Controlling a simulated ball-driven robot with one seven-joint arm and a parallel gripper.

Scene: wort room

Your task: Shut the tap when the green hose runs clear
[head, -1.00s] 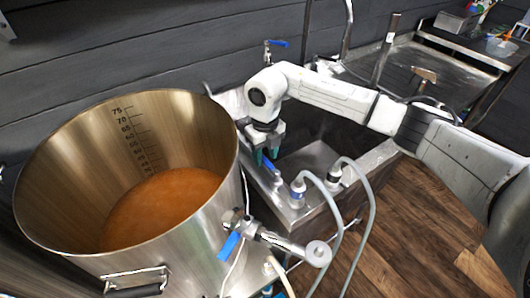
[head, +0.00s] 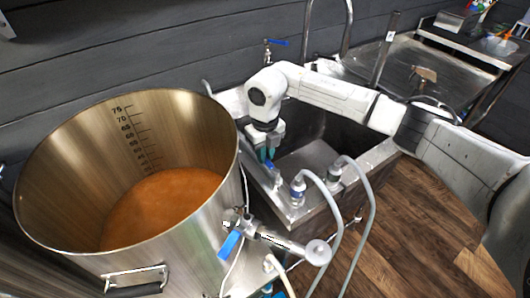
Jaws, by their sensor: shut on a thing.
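My gripper (head: 267,155) points down at the near left corner of the sink, its teal fingertips closed on a small blue tap handle (head: 271,167). The fingers partly cover the handle. Two pale grey-green hoses rise from fittings on the sink's front ledge: the left hose (head: 333,215) and the right hose (head: 371,205). I cannot tell which one is the green hose. Both run down toward the floor. Their outlets and any flow do not show.
A large steel kettle (head: 190,230) of orange-brown liquid stands at left. Its side valve has another blue handle (head: 229,246). The sink (head: 325,135) lies behind the hoses. A hammer (head: 424,76) rests on the drainboard. Wooden floor (head: 400,240) is clear at right.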

